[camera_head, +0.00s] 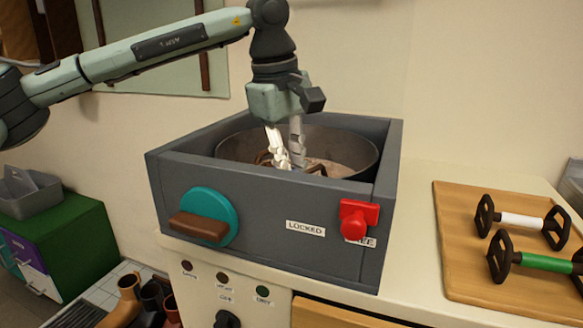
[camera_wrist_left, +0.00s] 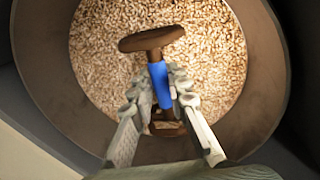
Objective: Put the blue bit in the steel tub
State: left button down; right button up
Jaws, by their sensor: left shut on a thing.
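The blue bit (camera_wrist_left: 158,84), a blue bar with brown end pieces, is between the fingers of my left gripper (camera_wrist_left: 160,92) in the left wrist view. In the head view my left gripper (camera_head: 285,166) points down inside the steel tub (camera_head: 352,147), shut on the bit. Only the bit's brown ends (camera_head: 316,169) show there; the fingers hide its blue part. The tub's wall (camera_wrist_left: 258,100) surrounds the bit in the wrist view, with pale pellets beneath. I cannot tell whether the bit touches the pellets. My right gripper is not in view.
A grey box (camera_head: 270,232) with a teal knob (camera_head: 226,212) and a red latch (camera_head: 355,220) encloses the tub. To the right, a wooden board (camera_head: 462,255) holds a white bit (camera_head: 522,221) and a green bit (camera_head: 545,262). A green cabinet (camera_head: 80,235) stands at left.

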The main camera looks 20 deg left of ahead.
pick_arm(q)
jog(key=shift+f, duration=0.1)
jog(key=c, duration=1.5)
grip_release()
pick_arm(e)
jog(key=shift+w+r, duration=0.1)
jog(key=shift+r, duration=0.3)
pick_arm(q)
jog(key=shift+r, duration=0.25)
jog(key=r, duration=0.2)
jog(key=shift+s+a+r, duration=0.1)
jog(key=shift+s+r, duration=0.1)
jog(key=shift+r, duration=0.1)
jog(key=r, duration=0.3)
jog(key=s+r, duration=0.1)
jog(key=r, duration=0.5)
jog(key=shift+s+a+p, duration=0.3)
jog(key=shift+s+a, duration=0.05)
jog(key=shift+a, duration=0.05)
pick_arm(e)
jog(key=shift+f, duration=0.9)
